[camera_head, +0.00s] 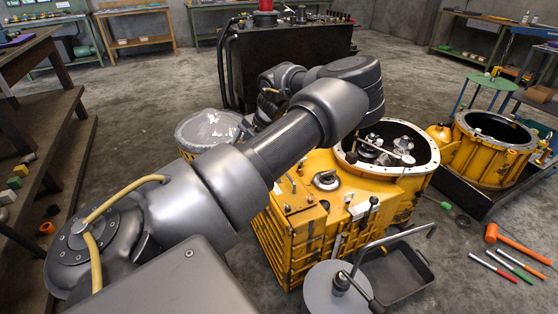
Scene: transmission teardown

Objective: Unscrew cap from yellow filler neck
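A round grey cap-like part with a raised middle (326,180) sits on top of the yellow housing (378,188), below my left forearm in the picture. A separate yellow cylindrical part (437,132) stands by the second housing at right. I cannot tell for certain which of these is the filler neck. My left arm crosses from the lower left to the centre and bends back at the elbow, and its far end is over the floor behind the housing. The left gripper's fingers are hidden or out of sight. My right gripper does not show.
A second yellow housing (490,150) sits in a black tray on the right. A grey round disc (330,292) with a bent bar stands in front, beside a black pan (400,272). An orange mallet (520,246) and several coloured rods lie on the right floor. Wooden shelves (60,165) stand left.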

